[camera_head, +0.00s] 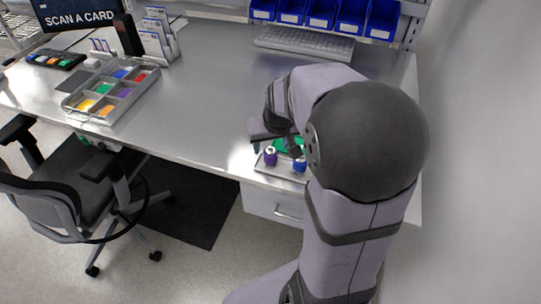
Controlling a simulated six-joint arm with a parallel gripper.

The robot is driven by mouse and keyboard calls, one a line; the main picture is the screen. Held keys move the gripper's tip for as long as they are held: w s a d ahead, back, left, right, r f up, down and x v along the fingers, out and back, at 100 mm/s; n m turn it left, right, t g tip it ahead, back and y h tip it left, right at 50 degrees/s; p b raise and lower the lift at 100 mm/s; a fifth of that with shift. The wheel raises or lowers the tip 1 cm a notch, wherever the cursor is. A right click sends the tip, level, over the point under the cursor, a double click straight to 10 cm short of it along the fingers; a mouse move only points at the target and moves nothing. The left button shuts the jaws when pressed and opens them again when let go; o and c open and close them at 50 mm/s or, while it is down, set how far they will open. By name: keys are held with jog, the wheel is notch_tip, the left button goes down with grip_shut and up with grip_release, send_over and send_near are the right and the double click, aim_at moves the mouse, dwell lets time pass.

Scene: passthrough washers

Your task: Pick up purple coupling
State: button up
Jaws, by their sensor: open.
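The purple coupling (270,155) is a small upright cylinder with a pale top. It stands on a small tray (262,168) near the front edge of the metal table. A blue coupling (299,165) stands to its right on the same tray. A green piece (290,145) lies behind them, partly covered by my arm. My gripper (258,143) is just behind and above the purple coupling, seen from behind my arm. It is open, and its fingers are partly hidden, so I cannot tell whether it touches anything.
A compartment tray (112,92) with colored parts lies at the left. A keyboard (304,44) and blue bins (320,14) are at the back. Card holders (158,38) stand at the back left. An office chair (70,190) is in front. The table's middle is clear.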

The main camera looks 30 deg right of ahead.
aim_at(271, 152)
jog(key=shift+s+p+x, duration=0.15)
jog(key=shift+p+x, duration=0.25)
jog(key=shift+x, duration=0.9)
jog(key=shift+s+p+x, duration=0.15)
jog(key=shift+p+x, duration=0.2)
jog(key=shift+x, duration=1.75)
jog(key=shift+c, duration=0.5)
jog(key=c, duration=1.1)
jog(key=shift+r, duration=0.15)
